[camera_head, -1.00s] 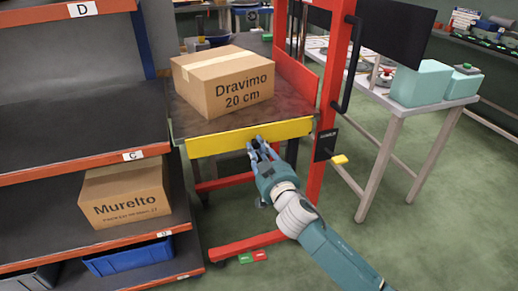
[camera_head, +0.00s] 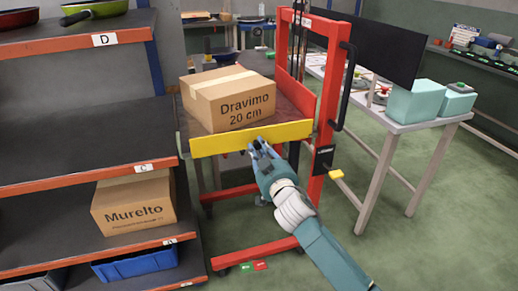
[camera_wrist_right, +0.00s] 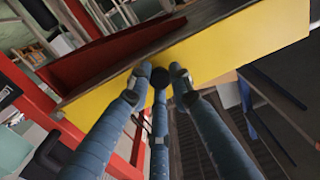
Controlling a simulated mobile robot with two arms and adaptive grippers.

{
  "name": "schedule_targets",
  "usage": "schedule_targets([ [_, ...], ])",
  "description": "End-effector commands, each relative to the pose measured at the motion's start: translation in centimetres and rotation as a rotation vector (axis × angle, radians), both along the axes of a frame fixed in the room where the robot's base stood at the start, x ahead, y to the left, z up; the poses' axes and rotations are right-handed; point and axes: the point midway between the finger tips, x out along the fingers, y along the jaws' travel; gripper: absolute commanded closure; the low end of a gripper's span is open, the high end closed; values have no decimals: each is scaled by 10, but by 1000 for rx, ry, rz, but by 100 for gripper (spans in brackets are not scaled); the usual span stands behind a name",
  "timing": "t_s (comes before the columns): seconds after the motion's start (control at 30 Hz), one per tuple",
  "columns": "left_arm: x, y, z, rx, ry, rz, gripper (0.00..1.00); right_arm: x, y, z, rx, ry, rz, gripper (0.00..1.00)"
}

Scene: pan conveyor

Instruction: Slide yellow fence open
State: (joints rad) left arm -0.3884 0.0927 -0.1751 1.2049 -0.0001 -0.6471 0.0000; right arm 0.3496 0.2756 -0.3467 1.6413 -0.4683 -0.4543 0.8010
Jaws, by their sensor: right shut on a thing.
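The yellow fence (camera_head: 222,143) is a flat bar along the front edge of the dark platform of a red lift. It stands in front of a cardboard box marked Dravimo 20 cm (camera_head: 236,102). My right gripper (camera_head: 258,147) is at the lower edge of the fence, right of its middle. In the right wrist view, the fence (camera_wrist_right: 235,50) crosses the top, and the fingers of my right gripper (camera_wrist_right: 160,82) are closed around a dark round knob (camera_wrist_right: 188,75) at its lower edge. The fingers partly hide the knob. My left gripper is not in view.
A shelf rack (camera_head: 80,135) with a Murelto box (camera_head: 133,205) and a blue bin (camera_head: 134,262) stands at the left. The red lift post (camera_head: 325,110) rises just right of the fence. A table with teal boxes (camera_head: 415,98) stands at the right. Green floor is free in front.

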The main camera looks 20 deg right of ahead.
Motion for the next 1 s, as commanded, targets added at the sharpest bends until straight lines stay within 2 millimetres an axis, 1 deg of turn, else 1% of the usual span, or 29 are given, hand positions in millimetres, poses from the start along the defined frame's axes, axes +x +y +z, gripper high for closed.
schedule_targets([
  [0.03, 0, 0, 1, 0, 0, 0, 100, 1, -1, 12, 0, -21, 0, 100],
  [0.1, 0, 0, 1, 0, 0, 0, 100, 1, -1, 13, 0, -23, 0, 100],
  [0.13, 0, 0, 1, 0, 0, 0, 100, 1, -1, 13, 0, -24, 1, 78],
  [0.2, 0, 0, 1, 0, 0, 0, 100, 1, -1, 14, 0, -24, 1, 64],
  [0.23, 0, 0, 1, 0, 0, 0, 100, 1, -1, 13, 0, -23, 1, 60],
  [0.5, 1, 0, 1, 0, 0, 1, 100, 0, 0, 7, 0, -13, 1, 60],
  [0.63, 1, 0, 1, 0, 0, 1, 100, -9, -1, 5, 1, -11, 1, 60],
  [0.77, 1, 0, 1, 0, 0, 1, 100, -32, -2, 5, 2, -10, 1, 60],
  [1.0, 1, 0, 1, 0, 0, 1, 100, -84, -3, 6, 1, -12, 1, 60],
])
